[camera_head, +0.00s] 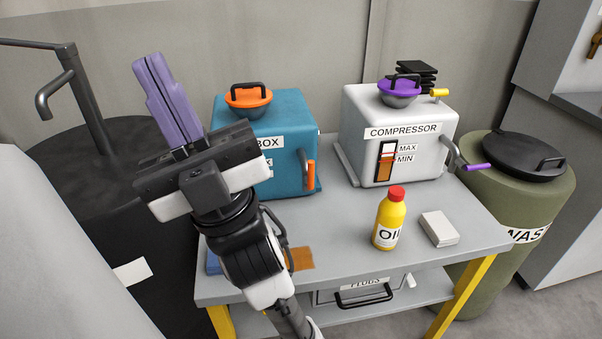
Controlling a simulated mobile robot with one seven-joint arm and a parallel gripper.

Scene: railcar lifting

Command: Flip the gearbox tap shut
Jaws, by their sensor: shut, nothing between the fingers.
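The gearbox is a teal box (284,113) on the bench, with a label that reads "BOX" where my arm leaves it uncovered. An orange tap handle (310,174) hangs upright at its right front edge. An orange cap with a black grip (248,97) sits on top. My gripper (150,62) has purple fingers, shut and empty, pointing up and left. It is in the air left of the gearbox, apart from the tap. My wrist hides part of the gearbox's front and left side.
A white compressor (405,112) with a purple-tipped lever stands to the right. A yellow oil bottle (389,222) and white pads (439,228) are on the grey bench (340,225). A dark barrel (75,165) is left, a green waste barrel (520,205) right. Bench space before the tap is clear.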

